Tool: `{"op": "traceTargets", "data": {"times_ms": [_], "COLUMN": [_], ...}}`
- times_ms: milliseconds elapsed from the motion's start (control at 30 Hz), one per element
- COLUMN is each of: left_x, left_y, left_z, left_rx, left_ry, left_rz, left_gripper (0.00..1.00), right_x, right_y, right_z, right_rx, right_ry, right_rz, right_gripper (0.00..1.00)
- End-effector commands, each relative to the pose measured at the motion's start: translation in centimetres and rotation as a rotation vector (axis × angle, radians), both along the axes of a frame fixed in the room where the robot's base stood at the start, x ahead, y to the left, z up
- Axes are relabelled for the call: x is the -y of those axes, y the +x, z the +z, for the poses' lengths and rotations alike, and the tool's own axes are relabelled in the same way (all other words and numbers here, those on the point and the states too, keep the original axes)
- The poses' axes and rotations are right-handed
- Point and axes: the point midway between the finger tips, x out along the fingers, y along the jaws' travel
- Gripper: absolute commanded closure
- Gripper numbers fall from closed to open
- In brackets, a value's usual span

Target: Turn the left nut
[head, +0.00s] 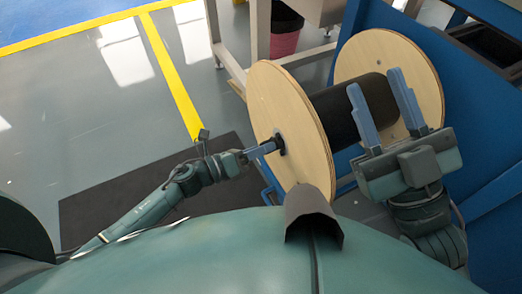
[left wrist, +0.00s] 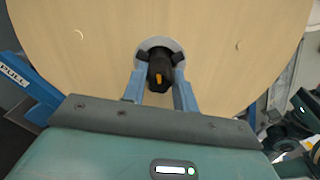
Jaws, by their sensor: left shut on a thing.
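The left nut is a dark knob (left wrist: 160,68) with an orange mark, at the hub of the reel's left wooden disc (head: 283,95) in the left wrist view. My left gripper (head: 272,147) is shut on it, one finger on each side, facing the disc. In the left wrist view its fingertips (left wrist: 160,75) flank the nut. In the head view the nut is mostly hidden by the fingers. My right gripper (head: 374,86) is open, its two fingers apart over the black drum (head: 340,108) of the reel. I cannot tell whether they touch it.
The reel's right wooden disc (head: 418,65) stands beside a blue machine frame (head: 485,125). A blue bar marked PULL (left wrist: 28,85) is at the left of the wrist view. A dark mat (head: 105,200) lies on the floor. A pink bin (head: 285,42) stands at the back.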

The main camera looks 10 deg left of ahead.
Motion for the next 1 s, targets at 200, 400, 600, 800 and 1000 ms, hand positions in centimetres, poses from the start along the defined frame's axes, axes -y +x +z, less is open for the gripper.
{"op": "traceTargets", "data": {"times_ms": [200, 400, 600, 800, 1000], "left_x": [0.0, 0.0, 0.0, 0.0, 0.0], "left_y": [-0.1, -0.1, -0.1, -0.1, -0.1], "left_z": [-0.2, -0.2, -0.1, -0.2, -0.1], "left_rx": [0.074, 0.105, 0.112, 0.112, 0.112], "left_ry": [0.057, 0.079, 0.086, 0.086, 0.085], "left_rz": [-0.002, -0.002, -0.002, -0.002, -0.002], "left_gripper": [0.94, 0.94, 0.94, 0.94, 0.59], "right_x": [0.1, 0.2, 0.2, 0.1, 0.1], "right_y": [-0.3, -0.3, -0.3, -0.2, -0.2], "right_z": [1.1, 1.4, 1.6, 1.5, 1.4], "right_rx": [0.08, 0.105, 0.114, 0.112, 0.107], "right_ry": [-0.008, -0.018, -0.019, -0.019, -0.016], "right_rz": [0.001, 0.001, 0.0, 0.0, 0.0], "right_gripper": [0.64, 0.64, 0.64, 0.64, 0.64]}}
